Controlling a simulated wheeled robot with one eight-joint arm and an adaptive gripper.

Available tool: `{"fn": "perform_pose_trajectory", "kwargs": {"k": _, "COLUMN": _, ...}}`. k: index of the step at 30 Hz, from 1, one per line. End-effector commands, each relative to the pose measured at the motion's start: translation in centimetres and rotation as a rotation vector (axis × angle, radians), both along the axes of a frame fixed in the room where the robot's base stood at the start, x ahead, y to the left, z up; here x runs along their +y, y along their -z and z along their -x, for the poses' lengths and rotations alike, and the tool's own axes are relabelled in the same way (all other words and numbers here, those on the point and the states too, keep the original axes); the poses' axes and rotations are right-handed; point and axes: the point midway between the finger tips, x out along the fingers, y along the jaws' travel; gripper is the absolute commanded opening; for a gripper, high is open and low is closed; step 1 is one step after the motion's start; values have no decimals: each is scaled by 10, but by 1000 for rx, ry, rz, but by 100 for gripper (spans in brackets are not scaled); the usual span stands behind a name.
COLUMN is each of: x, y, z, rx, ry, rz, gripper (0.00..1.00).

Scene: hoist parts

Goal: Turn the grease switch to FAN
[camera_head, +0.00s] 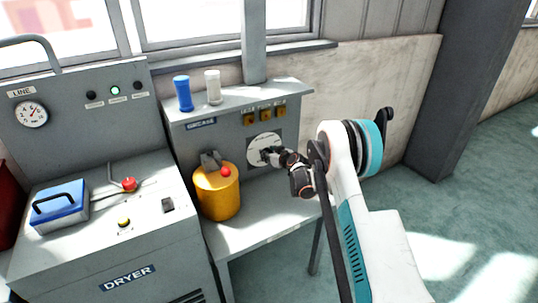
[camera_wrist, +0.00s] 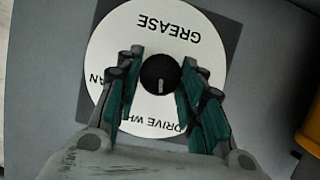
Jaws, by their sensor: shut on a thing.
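The grease switch is a white round dial plate (camera_wrist: 125,35) with a black knob (camera_wrist: 160,73) at its middle. The dial also shows on the grey cabinet front in the head view (camera_head: 259,141). In the wrist view the word GREASE appears upside down at the top, "AN" shows at the left and "DRIVE WH" at the bottom, both partly hidden by the fingers. The knob's pale mark points down in that view, toward the lower lettering. My gripper (camera_head: 271,156) is at the dial, its teal-padded fingers on either side of the knob, shut on it.
A yellow pot (camera_head: 218,196) with a red knob stands on the bench left of the dial. Orange switches (camera_head: 265,115) sit above it. Blue (camera_head: 182,94) and white (camera_head: 213,88) cylinders stand on the cabinet. The dryer console (camera_head: 100,235) is at left; floor is open at right.

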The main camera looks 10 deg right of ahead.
Motion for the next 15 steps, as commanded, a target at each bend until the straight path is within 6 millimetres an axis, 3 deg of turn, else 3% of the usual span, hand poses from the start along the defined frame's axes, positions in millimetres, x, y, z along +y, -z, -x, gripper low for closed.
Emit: {"fn": "perform_pose_trajectory", "kwargs": {"k": 15, "x": -5, "y": 1, "z": -1, "rx": 146, "ry": 0, "rz": -447, "gripper": 12}}
